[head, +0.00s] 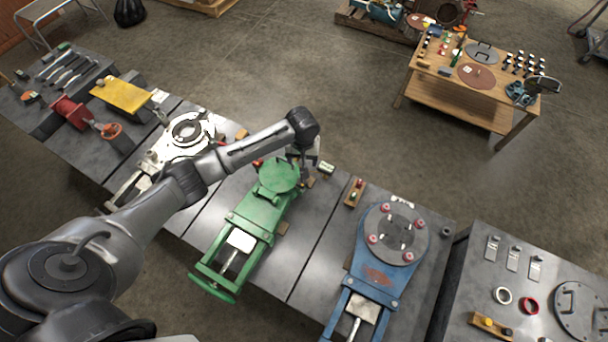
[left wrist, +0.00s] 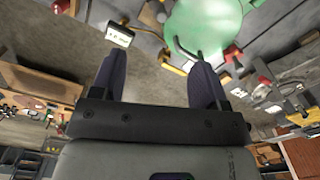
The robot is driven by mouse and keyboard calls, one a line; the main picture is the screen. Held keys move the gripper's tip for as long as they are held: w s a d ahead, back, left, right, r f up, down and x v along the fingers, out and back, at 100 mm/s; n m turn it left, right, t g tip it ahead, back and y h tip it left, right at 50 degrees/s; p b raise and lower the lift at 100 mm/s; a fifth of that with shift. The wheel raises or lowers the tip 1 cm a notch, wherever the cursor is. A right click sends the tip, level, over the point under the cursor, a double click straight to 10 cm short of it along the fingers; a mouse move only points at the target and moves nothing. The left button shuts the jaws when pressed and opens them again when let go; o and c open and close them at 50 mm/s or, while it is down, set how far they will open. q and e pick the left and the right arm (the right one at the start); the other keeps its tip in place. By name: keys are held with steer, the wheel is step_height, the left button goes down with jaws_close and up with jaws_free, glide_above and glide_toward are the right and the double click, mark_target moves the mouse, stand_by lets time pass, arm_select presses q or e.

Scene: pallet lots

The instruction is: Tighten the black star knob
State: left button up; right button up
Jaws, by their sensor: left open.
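I cannot make out a black star knob clearly in either view. A green gate-shaped fixture (head: 256,212) with a round green disc (head: 279,176) lies on the grey bench; the disc also shows in the left wrist view (left wrist: 205,28). My left gripper (head: 308,174) is at the far right edge of this disc, partly hidden by its own wrist. In the left wrist view its two dark fingers (left wrist: 157,72) stand wide apart with nothing between them. A dark bent rod (left wrist: 186,48) shows by the right finger. My right gripper is not in view.
A small white-faced block (head: 326,167) is close right of my left gripper. A blue fixture (head: 380,272) stands to the right and a white fixture (head: 178,142) to the left, under my arm. A wooden table (head: 470,95) stands apart behind; open floor lies between.

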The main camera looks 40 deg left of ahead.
mark_target(302, 182)
arm_select(q)
steer(key=n, duration=0.1)
steer(key=f+n, duration=0.1)
steer(key=shift+s+d+n, duration=0.15)
steer(key=shift+s+n, duration=0.15)
step_height(302, 182, down, 13)
steer(key=b, duration=0.3)
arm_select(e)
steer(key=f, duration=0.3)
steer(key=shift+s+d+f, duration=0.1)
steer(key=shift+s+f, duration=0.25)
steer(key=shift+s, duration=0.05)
arm_select(q)
steer(key=shift+c, duration=0.2)
steer(key=c, duration=0.9)
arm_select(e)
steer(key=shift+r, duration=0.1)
